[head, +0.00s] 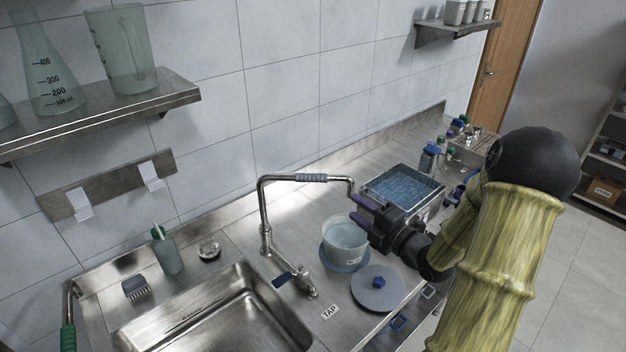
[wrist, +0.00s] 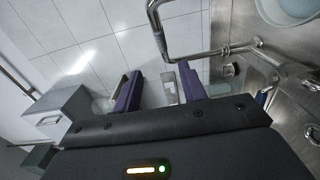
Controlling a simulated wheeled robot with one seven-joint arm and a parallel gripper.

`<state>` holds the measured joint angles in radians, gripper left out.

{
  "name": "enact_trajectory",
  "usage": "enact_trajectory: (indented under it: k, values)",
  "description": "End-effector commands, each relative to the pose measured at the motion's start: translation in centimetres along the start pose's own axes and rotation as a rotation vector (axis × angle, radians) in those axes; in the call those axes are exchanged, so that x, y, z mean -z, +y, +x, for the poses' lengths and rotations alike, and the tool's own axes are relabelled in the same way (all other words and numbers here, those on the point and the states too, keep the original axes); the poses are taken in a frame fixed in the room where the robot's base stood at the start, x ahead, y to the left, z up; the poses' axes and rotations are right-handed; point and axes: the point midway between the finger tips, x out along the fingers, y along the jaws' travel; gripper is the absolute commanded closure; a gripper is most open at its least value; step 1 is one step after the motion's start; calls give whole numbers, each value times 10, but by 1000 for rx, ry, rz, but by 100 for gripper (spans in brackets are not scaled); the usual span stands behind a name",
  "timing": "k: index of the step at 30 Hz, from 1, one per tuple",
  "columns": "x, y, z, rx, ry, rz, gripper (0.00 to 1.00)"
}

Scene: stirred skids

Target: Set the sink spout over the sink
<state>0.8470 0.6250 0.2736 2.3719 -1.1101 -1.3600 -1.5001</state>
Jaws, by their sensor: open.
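The sink (head: 215,318) is a steel basin at the lower left of the head view. The sink spout (head: 278,178) is a bent steel tube with a grey ribbed sleeve, rising from the counter right of the sink. Its arm reaches right, away from the basin, and its downturned end is near the white tub. The spout also shows in the wrist view (wrist: 163,38). My gripper (head: 359,211) is open, its purple fingers close to the spout's end. In the wrist view the gripper (wrist: 160,90) has no spout between its fingers; contact cannot be told.
A white tub (head: 345,240) with liquid stands on a blue base below the spout's end. A round grey lid (head: 378,290), a blue-filled tray (head: 402,188) and bottles (head: 428,158) stand nearby. A shelf (head: 110,112) overhangs the left.

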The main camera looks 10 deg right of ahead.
Motion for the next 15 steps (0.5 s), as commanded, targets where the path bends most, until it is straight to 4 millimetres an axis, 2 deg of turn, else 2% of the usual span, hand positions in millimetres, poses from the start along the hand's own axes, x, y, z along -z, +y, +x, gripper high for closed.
enact_trajectory:
  k: [8, 15]
  values:
    - [0, 1, 5, 2, 1, 1, 58]
    - [1, 3, 35, 2, 2, 3, 58]
